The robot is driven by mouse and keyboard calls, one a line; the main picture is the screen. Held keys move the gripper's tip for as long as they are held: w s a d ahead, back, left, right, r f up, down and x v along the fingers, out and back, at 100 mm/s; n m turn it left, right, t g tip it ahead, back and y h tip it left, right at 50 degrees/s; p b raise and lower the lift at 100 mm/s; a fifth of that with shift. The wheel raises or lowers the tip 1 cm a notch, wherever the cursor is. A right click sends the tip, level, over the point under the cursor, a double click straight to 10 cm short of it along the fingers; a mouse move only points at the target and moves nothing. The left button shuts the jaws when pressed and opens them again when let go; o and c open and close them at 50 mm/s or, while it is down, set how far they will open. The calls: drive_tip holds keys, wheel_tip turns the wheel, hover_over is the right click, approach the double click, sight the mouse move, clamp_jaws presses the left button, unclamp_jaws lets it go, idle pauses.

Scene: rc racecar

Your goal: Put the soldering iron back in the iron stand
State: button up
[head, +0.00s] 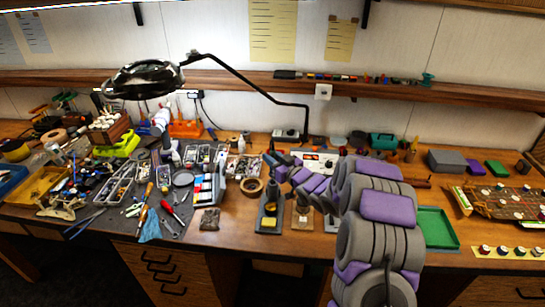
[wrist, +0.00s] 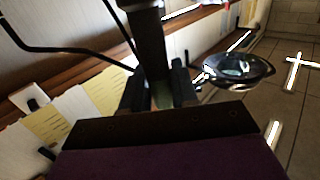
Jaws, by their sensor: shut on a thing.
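My gripper (wrist: 158,92) is shut on a dark, long thing in the wrist view, which appears to be the soldering iron (wrist: 149,45). It stands between the two black fingers and runs up out of the top edge. In the head view my gripper (head: 271,160) is small and dark at the end of my purple and grey arm, above the workbench. A blue-grey stand with a yellow pad, likely the iron stand (head: 269,223), is on the bench below it. The iron's tip cannot be made out.
A tan-based holder (head: 301,218) stands right of the stand, close to my arm. A green tray (head: 436,228) lies to the right. A magnifier lamp (head: 143,79) overhangs the back left.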

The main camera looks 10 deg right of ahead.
drive_tip(key=shift+f+b, duration=0.3)
drive_tip(key=shift+f, duration=1.4)
drive_tip(key=o, duration=1.4)
drive_tip(key=shift+o, duration=0.2)
drive_tip(key=s+d+r, duration=0.2)
drive_tip(key=s+d, duration=0.1)
drive_tip(key=s, duration=0.3)
drive_tip(key=shift+s+p, duration=0.15)
drive_tip(key=shift+p, duration=0.15)
